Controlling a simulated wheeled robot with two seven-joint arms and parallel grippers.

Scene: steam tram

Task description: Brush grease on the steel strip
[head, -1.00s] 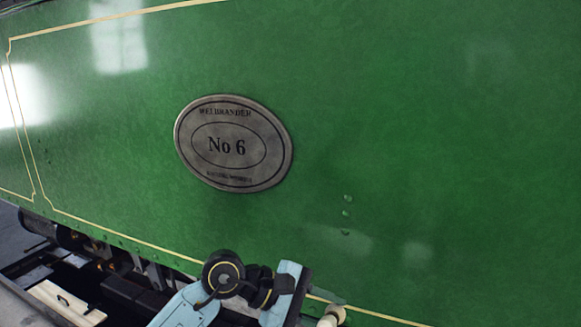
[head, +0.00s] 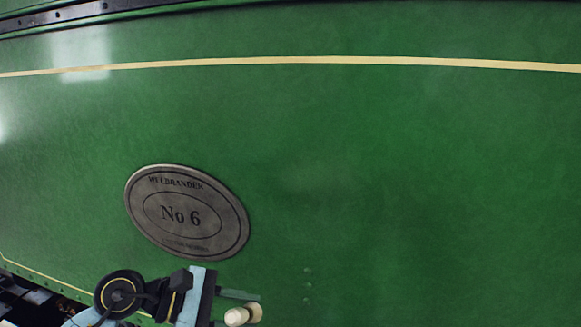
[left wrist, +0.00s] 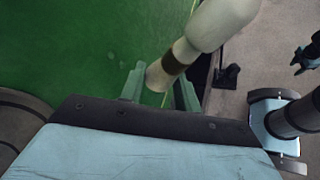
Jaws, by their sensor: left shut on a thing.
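My left gripper (head: 240,302) is at the bottom of the head view, in front of the green side panel (head: 400,170). It is shut on a cream-coloured handle (head: 236,316), which I take to be the brush. In the left wrist view the two teal fingers (left wrist: 160,88) close on the handle (left wrist: 222,22), which has a dark brown band. No bristles or grease show. I cannot make out the steel strip for certain; a dark riveted strip (head: 105,12) runs along the top left of the head view.
An oval grey plate (head: 187,212) reading "No 6" is fixed to the panel, up and left of my left gripper. A cream line (head: 330,60) crosses the panel above. Dark running gear (head: 25,300) shows at the lower left. Grey floor (left wrist: 240,85) shows in the left wrist view.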

